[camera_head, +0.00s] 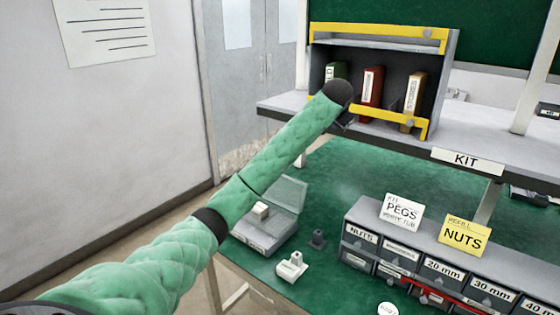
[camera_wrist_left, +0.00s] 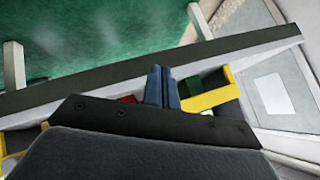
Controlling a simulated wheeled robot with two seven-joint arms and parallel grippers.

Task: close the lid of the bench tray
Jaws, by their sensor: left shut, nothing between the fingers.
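The bench tray (camera_head: 262,243) is a grey box on the green bench, left of centre in the head view. Its clear lid (camera_head: 288,192) stands up open at the back, partly behind my left arm. A pale block (camera_head: 260,210) shows in the tray. My left gripper (camera_head: 345,122) is well above the tray, in front of the shelf unit, with its fingers mostly hidden behind the arm's end. In the left wrist view its blue fingers (camera_wrist_left: 163,88) are together with nothing between them. The tray does not show in that view. My right gripper is out of view.
A shelf box with yellow rails (camera_head: 380,32) holds several books behind my gripper, on the KIT shelf (camera_head: 480,139). Labelled drawers (camera_head: 440,270) fill the right side.

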